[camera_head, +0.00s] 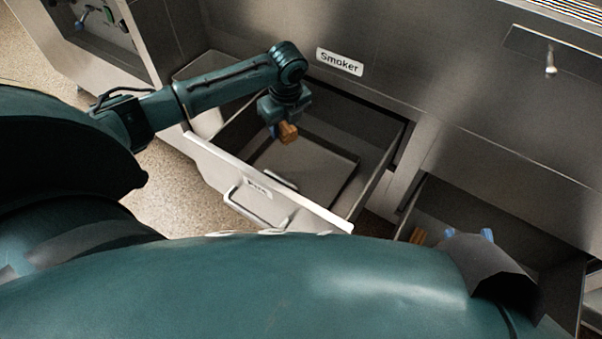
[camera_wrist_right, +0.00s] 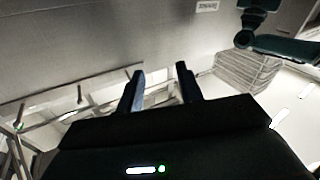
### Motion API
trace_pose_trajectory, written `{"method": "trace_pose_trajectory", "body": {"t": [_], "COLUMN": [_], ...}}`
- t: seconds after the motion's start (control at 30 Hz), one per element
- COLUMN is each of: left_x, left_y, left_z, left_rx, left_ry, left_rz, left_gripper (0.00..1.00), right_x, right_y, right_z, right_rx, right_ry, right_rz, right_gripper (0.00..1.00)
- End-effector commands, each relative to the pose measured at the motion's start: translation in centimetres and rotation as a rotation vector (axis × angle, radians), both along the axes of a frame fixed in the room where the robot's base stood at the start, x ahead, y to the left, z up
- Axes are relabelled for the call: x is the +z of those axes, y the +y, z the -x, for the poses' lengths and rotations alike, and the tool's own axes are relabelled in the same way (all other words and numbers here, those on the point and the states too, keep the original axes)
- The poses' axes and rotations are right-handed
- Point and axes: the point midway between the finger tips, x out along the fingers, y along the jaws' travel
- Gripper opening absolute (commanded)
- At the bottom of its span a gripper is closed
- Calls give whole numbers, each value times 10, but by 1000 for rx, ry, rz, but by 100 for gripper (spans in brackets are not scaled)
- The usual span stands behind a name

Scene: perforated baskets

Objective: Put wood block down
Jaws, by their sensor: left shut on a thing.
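A brown wood block (camera_head: 289,133) is held in my left gripper (camera_head: 279,129), which is shut on it. The block hangs over the open drawer (camera_head: 270,200) below the "Smoker" label, above a flat, lighter panel in the drawer's floor. I see no contact between block and floor. My right gripper (camera_head: 468,235) is at the lower right, over another open compartment. Its two blue fingers stand apart and empty; they also show in the right wrist view (camera_wrist_right: 161,80).
Another brown wooden piece (camera_head: 417,236) lies in the right compartment (camera_head: 500,210), beside my right gripper. The drawer's front has a handle (camera_head: 245,205). A steel cabinet front (camera_head: 420,60) rises behind. A wire basket (camera_wrist_right: 245,72) shows in the right wrist view.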

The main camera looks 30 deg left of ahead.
Motion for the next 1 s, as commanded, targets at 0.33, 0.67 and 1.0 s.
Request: {"method": "trace_pose_trajectory", "body": {"t": [0.33,0.67,1.0], "left_x": [-52,-95,-104], "left_y": [2,1,2], "left_z": [0,1,0], "left_rx": [-28,-27,-27], "left_ry": [2,2,0], "left_rz": [0,1,0], "left_gripper": [13,13,13], "right_x": [-4,-6,-1], "right_y": [8,11,12], "right_z": [1,-1,-1], "right_rx": [36,50,58], "right_ry": [-86,-89,-88], "right_rz": [-27,-85,-107], "right_gripper": [36,36,36]}}
